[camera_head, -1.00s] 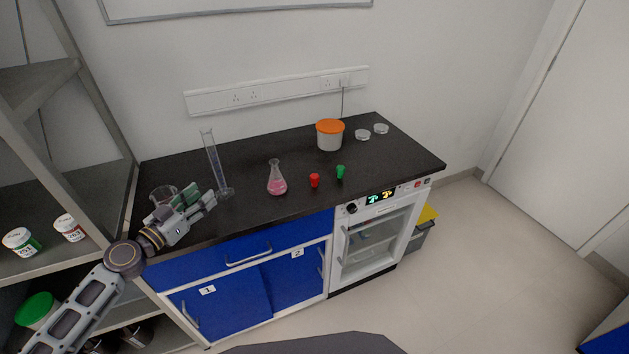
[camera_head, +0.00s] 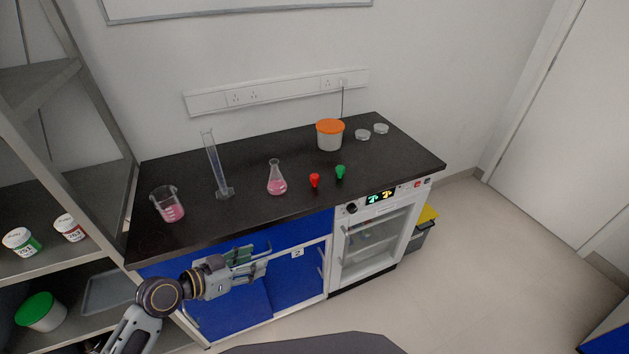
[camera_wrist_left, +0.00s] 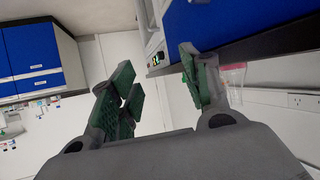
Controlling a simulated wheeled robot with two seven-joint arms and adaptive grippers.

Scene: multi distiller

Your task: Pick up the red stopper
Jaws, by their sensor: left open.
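The red stopper (camera_head: 314,180) stands on the black bench top, near its front edge and right of the conical flask (camera_head: 277,180) with pink liquid. A green stopper (camera_head: 340,172) stands just to its right. My left gripper (camera_head: 262,260) is open and empty in front of the blue cabinet, below the bench top and to the lower left of the red stopper. In the left wrist view, its green-padded fingers (camera_wrist_left: 160,92) are apart with nothing between them; the red stopper does not show there. My right gripper is not in view.
On the bench top (camera_head: 255,215) stand a beaker (camera_head: 168,204) with pink liquid, a tall measuring cylinder (camera_head: 216,168) and an orange-lidded tub (camera_head: 329,135). Two clear dishes (camera_head: 371,131) lie at the back right. A shelf rack (camera_head: 60,262) stands at the left.

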